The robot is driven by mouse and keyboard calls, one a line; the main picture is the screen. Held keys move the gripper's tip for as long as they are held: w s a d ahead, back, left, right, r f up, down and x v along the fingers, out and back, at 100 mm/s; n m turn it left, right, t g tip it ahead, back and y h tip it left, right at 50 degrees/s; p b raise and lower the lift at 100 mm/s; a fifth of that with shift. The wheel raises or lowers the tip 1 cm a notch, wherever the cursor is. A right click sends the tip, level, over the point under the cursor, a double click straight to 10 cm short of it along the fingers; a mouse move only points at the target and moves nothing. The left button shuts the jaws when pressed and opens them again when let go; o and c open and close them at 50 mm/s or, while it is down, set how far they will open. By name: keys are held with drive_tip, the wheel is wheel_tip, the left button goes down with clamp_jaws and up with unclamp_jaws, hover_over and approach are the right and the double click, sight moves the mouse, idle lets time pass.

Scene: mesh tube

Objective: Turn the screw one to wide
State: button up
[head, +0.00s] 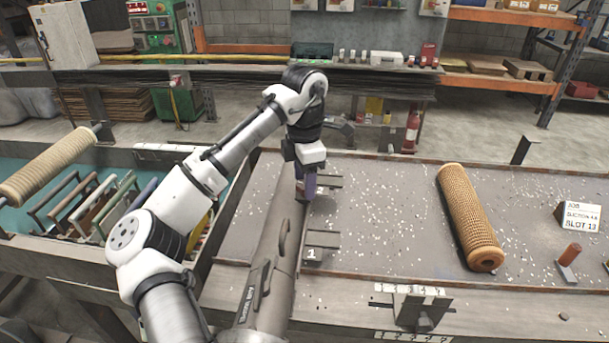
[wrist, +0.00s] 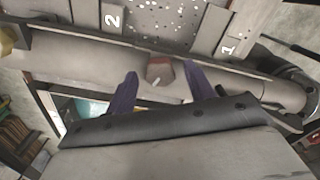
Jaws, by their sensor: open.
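A small grey knob (wrist: 160,72) with a reddish top edge and a short white line sits on a long grey bar (wrist: 75,58) in the wrist view. It lies between plates marked 2 (wrist: 112,20) and 1 (wrist: 228,45); I cannot tell whether it is screw one. My gripper (wrist: 160,78) is open, its purple fingers on either side of the knob; contact cannot be told. In the head view my gripper (head: 305,187) points down at the bar's far part, beyond the plate marked 1 (head: 311,254). The knob is hidden there.
An orange mesh tube (head: 468,215) lies on the speckled bench (head: 390,205), right of the bar. A sign (head: 581,217) reading SLOT 13 stands farther right. A bracket with a knob (head: 424,322) is at the front edge. A beige roll (head: 50,165) is at left.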

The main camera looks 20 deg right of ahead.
drive_tip(key=shift+r, duration=0.1)
wheel_tip(320, 180, up, 14)
drive_tip(key=b, duration=0.1)
drive_tip(key=shift+f, duration=0.2)
idle(0.5)
